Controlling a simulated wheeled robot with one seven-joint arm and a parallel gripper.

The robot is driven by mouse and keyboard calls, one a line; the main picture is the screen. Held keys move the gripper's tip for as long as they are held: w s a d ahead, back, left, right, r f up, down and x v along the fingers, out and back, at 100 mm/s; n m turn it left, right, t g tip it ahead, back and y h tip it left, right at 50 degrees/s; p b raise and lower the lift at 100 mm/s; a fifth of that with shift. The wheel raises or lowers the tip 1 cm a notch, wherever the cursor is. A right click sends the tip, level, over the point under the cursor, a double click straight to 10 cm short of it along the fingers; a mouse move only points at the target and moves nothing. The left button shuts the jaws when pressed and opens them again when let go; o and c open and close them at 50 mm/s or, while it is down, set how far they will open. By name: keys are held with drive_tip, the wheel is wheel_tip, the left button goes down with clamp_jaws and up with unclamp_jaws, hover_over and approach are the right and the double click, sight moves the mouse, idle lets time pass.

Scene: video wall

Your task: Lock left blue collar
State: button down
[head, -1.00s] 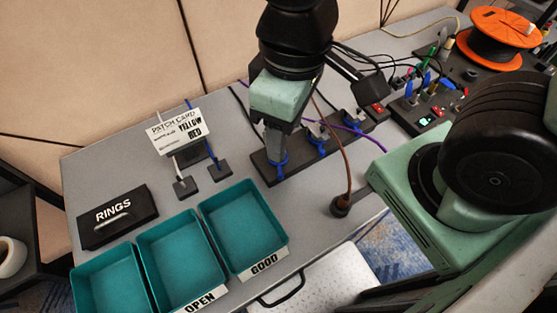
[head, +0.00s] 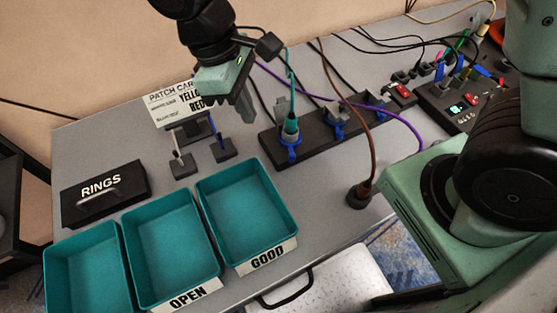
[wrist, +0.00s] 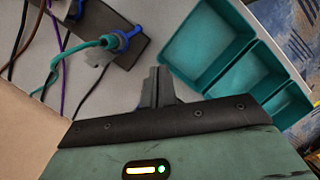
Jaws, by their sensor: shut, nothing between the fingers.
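The left blue collar (head: 289,148) is around the base of a teal plug and cable (head: 290,122) at the near left end of a black socket strip (head: 268,150). It also shows in the wrist view (wrist: 118,42), with a small tab sticking out. I cannot tell whether it is locked. My gripper (head: 246,116) is left of the plug, above the table, clear of the collar. In the wrist view the fingers (wrist: 157,76) are together with nothing between them, pointing at bare table between strip and bins.
Two more blue collars (head: 336,133) (head: 378,112) sit farther along the strip. A purple cable (head: 400,117) and a brown cable (head: 372,150) run close by. Teal bins (head: 240,215), a sign card (head: 165,105) and small black stands (head: 223,149) are to the left.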

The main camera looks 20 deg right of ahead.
sight(291, 143)
drive_tip(key=w+f+n+h+b, duration=0.1)
drive_tip(key=w+f+b, duration=0.1)
drive_tip(key=w+f, duration=0.2)
wheel_tip(291, 143, down, 4)
drive_tip(key=shift+w+a+r+h, duration=0.15)
drive_tip(key=shift+w+r+h, duration=0.05)
drive_tip(key=shift+r+h, duration=0.1)
drive_tip(key=x, duration=0.9)
drive_tip(key=shift+s+f, duration=0.25)
drive_tip(key=shift+f, duration=0.05)
drive_tip(key=shift+s+d+f, duration=0.1)
drive_tip(key=shift+s+d, duration=0.2)
drive_tip(key=shift+d, duration=0.25)
drive_tip(key=shift+s+d, duration=0.3)
drive_tip(key=shift+d, duration=0.25)
drive_tip(key=shift+s+d+f, duration=0.1)
drive_tip(key=shift+s+d, duration=0.35)
drive_tip(key=shift+d, duration=0.3)
